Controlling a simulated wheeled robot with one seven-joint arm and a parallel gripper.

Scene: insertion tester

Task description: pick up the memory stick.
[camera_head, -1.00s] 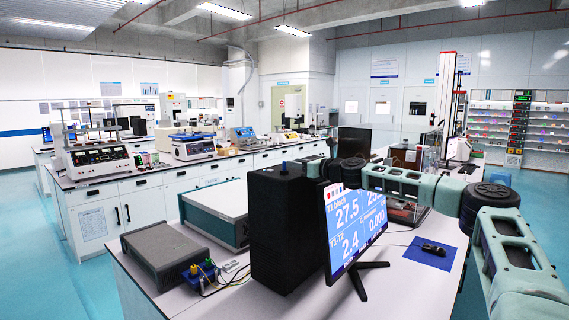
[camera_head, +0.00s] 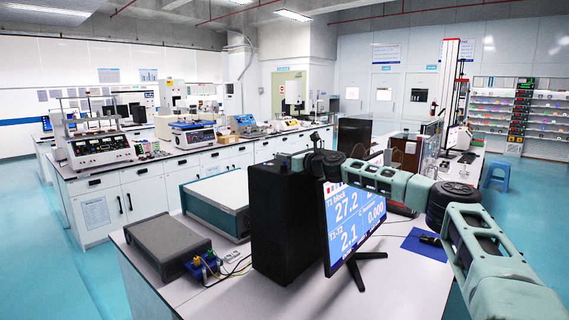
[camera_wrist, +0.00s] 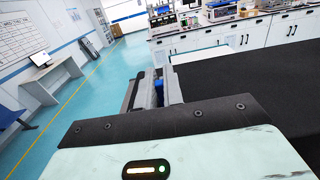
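A small blue upright piece (camera_wrist: 158,88), which may be the memory stick, shows between the fingers of my gripper (camera_wrist: 157,93) in the wrist view. Little of it shows, and I cannot tell whether the fingers touch it or stand apart from it. In the head view my gripper (camera_head: 287,159) is over the top of the tall black case (camera_head: 276,215), at its back edge. The blue piece cannot be made out there.
A monitor (camera_head: 350,220) stands just right of the black case, under my arm. A grey box (camera_head: 165,245), a small device with coloured plugs (camera_head: 203,265) and a large white-topped instrument (camera_head: 215,200) are to the left. A blue mat (camera_head: 425,246) lies to the right.

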